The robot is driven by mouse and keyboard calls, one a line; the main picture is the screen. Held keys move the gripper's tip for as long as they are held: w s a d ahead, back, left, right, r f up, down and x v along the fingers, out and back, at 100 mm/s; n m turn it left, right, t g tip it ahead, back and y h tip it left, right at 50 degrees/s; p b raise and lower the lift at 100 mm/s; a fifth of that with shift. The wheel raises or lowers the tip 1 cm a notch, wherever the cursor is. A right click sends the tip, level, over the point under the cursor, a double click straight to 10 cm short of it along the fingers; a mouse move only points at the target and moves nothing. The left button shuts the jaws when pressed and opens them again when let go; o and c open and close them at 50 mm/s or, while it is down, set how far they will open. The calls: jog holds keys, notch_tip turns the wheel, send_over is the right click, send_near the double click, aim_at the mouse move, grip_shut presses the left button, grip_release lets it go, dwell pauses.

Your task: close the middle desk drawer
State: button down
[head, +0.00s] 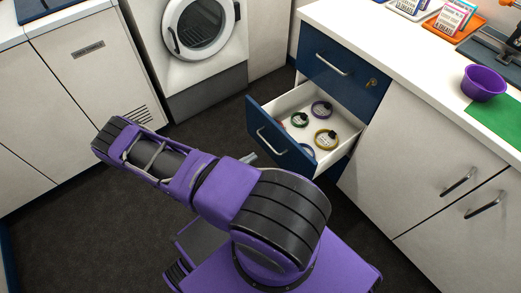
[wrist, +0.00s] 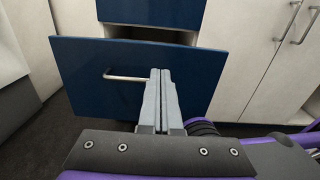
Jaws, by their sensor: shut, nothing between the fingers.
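The middle desk drawer (head: 281,142) is pulled well out of the desk, with its blue front and silver bar handle (head: 271,142) facing left. Several collars in different colours lie in its white inside (head: 312,125). In the wrist view the drawer's blue front (wrist: 85,95) fills the middle, with its handle (wrist: 127,77) just left of my fingertips. My gripper (wrist: 160,72) is shut and empty, its fingers pointing at the drawer front. I cannot tell whether they touch it. In the head view only a small part of my gripper (head: 249,158) shows behind my arm, beside the drawer front.
The blue drawer above (head: 330,83) is shut and has a lock. White cupboard doors (head: 424,170) stand right of the drawers. A purple bowl (head: 484,83) sits on the white counter. A washer (head: 199,27) stands at the back. Dark floor (head: 80,215) is clear at left.

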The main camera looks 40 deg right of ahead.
aim_at(284, 136)
jog(key=d, duration=0.4)
jog(key=s+d, duration=0.1)
jog(key=d, duration=0.7)
jog(key=shift+s+d, duration=0.2)
jog(key=shift+d, duration=0.15)
jog(key=shift+d, duration=0.1)
